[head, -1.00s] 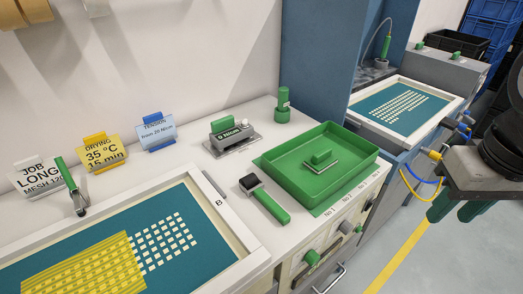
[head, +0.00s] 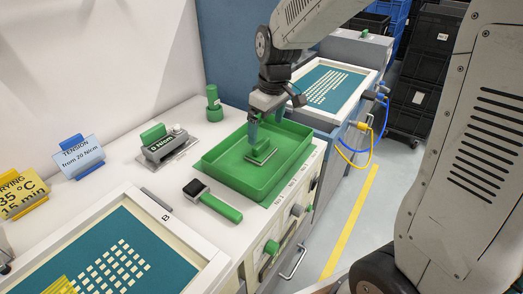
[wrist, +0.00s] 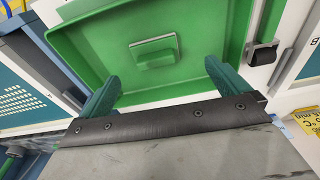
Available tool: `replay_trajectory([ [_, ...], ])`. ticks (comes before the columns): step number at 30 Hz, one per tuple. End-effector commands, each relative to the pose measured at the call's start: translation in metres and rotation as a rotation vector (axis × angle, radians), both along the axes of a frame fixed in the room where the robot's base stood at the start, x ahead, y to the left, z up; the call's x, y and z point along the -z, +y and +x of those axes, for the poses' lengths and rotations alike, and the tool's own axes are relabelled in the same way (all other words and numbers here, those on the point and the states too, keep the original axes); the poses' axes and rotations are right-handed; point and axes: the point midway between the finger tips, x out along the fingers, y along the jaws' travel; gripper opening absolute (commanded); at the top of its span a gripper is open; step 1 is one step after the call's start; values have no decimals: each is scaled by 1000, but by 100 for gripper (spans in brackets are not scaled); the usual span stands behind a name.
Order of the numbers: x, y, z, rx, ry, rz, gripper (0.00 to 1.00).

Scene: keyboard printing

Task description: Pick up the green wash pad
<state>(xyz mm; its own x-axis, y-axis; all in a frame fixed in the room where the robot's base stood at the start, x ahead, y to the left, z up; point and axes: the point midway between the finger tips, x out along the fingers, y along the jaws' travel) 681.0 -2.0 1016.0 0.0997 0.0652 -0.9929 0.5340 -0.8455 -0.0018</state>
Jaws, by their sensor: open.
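The green wash pad (head: 262,156), a small block with a raised grip and a pale edge, lies inside the green tray (head: 225,170). My gripper (head: 251,148) is over the tray at the pad, pointing down, and partly hides it in the head view. In the wrist view, the pad (wrist: 155,53) shows whole between and just beyond the two teal fingertips of my gripper (wrist: 161,72). The fingers are wide apart with nothing between them. I cannot tell the exact height of the fingertips above the pad.
A green-handled tool with a dark head (head: 212,200) lies left of the tray. A tension meter (head: 168,146) and a green cylinder (head: 214,105) stand behind it. A framed teal screen (head: 65,255) is at front left, another (head: 325,88) beyond the tray.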

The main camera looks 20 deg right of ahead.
Motion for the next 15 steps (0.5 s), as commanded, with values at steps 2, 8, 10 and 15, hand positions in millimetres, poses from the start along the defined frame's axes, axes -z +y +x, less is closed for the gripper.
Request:
replay_trajectory([
  [2,8,1,9,-17,1,-1,100],
  [8,29,2,16,-28,1,-1,100],
  [10,37,2,16,-27,1,-1,100],
  [15,58,2,23,-26,2,0,100],
])
